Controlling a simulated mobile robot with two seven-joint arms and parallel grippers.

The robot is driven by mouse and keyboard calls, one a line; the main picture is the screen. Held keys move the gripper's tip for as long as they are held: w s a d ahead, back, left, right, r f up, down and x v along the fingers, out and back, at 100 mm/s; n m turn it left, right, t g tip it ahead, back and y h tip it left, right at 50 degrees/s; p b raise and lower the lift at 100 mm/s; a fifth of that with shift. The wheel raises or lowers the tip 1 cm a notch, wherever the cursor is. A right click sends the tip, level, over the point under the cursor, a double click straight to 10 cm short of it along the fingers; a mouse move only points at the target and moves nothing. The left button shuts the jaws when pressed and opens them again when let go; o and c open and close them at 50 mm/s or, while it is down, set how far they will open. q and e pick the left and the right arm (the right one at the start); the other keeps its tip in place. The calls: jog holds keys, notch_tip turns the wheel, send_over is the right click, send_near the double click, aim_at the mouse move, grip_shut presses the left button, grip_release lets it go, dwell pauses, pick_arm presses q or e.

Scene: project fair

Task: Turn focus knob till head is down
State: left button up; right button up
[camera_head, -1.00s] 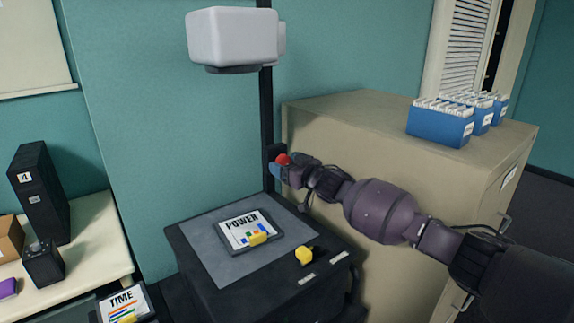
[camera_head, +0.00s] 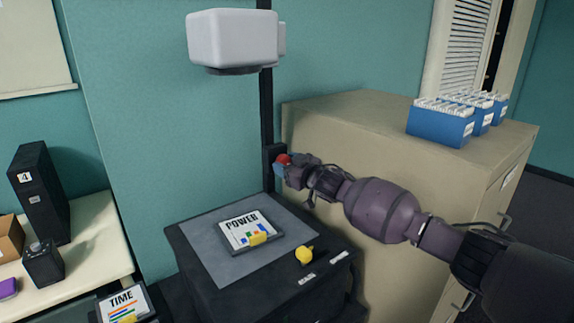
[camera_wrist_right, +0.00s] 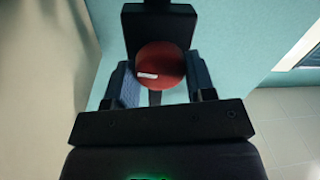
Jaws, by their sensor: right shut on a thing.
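The red focus knob (camera_head: 283,159) sits on the black column (camera_head: 267,120) of the overhead projector, and it shows large in the right wrist view (camera_wrist_right: 160,66) with a small white mark. My right gripper (camera_head: 282,168) is shut on the knob, with one finger on each side of it. The white projector head (camera_head: 232,38) is high on the column, well above the stage (camera_head: 205,260). A POWER card (camera_head: 249,231) with a yellow clip lies on the stage. My left gripper is not in view.
A yellow knob (camera_head: 304,255) is on the projector's black base. A beige cabinet (camera_head: 350,120) with blue file boxes (camera_head: 440,124) stands close behind my right arm. At left, a table (camera_head: 95,235) holds a black tower (camera_head: 40,190). A TIME card (camera_head: 124,303) lies at the lower front.

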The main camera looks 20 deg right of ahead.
jog(key=n, duration=1)
jog(key=shift+h, duration=0.4)
jog(key=n, duration=0.5)
jog(key=shift+a+n+h, duration=0.1)
jog(key=shift+n+h, duration=0.2)
jog(key=shift+s+n, duration=0.1)
jog(key=shift+n, duration=1.9)
jog(key=o, duration=0.9)
pick_arm(q)
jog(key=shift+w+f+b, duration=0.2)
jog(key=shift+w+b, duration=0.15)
jog(key=shift+b, duration=0.35)
pick_arm(e)
jog(key=shift+v, duration=5.35)
